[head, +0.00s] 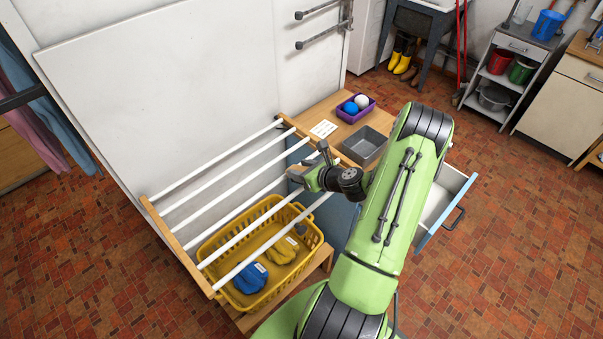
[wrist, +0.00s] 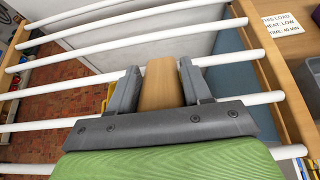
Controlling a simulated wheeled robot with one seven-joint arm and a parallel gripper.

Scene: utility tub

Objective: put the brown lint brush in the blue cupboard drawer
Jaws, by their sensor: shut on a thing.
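My gripper (head: 307,166) is over the right part of the white drying-rack bars in the head view. In the wrist view, my gripper (wrist: 160,74) is shut on a flat tan-brown wooden piece, the brown lint brush (wrist: 160,88), which sits between both fingers. Its far end and underside are hidden, and I cannot make it out clearly in the head view. The blue cupboard (head: 338,218) stands beside the rack, partly hidden by my arm. Its blue-fronted drawer (head: 447,212) is pulled open at the right, behind my arm, with a pale interior partly visible.
White rack bars (head: 232,180) lie below my gripper. Under them, a yellow basket (head: 215,243) holds blue and yellow bundles. On the wooden top stand a grey bin (head: 366,146), a purple box (head: 369,112) with balls and a white card (head: 323,129). Floor right of the drawer is clear.

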